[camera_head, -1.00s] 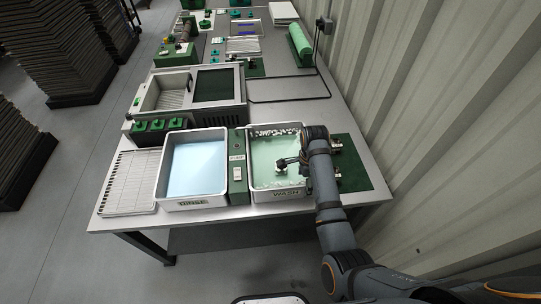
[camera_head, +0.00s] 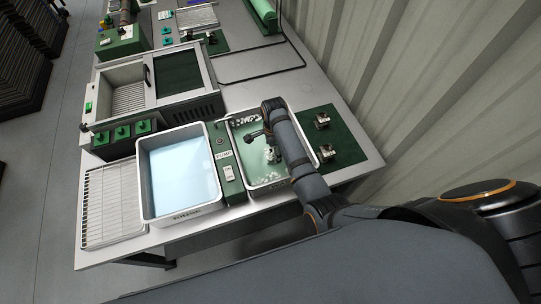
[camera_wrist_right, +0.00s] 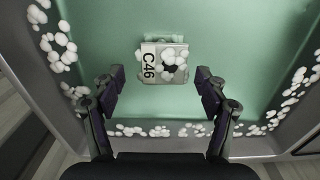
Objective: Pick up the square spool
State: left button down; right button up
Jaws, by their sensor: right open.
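A small square metal piece, which looks like the square spool (camera_wrist_right: 178,76), lies in the wash tray in the right wrist view. It has a white tag marked C46, a dark hole and white foam on it. My right gripper (camera_wrist_right: 161,80) is open, its two fingers on either side of the piece and apart from it. In the head view my right gripper (camera_head: 268,146) hangs over the green liquid of the wash tray (camera_head: 262,190), partly hidden by my arm. I cannot clearly separate the piece from the gripper there. My left gripper is not in view.
The rinse tray (camera_head: 182,217) with pale blue liquid stands left of a green switch box (camera_head: 230,180). A wire rack (camera_head: 108,205) lies further left. Two metal parts (camera_head: 323,120) (camera_head: 326,152) sit on a green mat (camera_head: 346,148) at right. The ribbed wall (camera_head: 400,90) borders the bench.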

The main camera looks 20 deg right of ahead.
aim_at(271, 153)
jog(key=shift+a+f, duration=0.1)
jog(key=shift+f, duration=0.45)
jog(key=f, duration=0.3)
jog(key=shift+w+a+f, duration=0.15)
jog(key=shift+a+f, duration=0.05)
jog(key=shift+f, duration=0.3)
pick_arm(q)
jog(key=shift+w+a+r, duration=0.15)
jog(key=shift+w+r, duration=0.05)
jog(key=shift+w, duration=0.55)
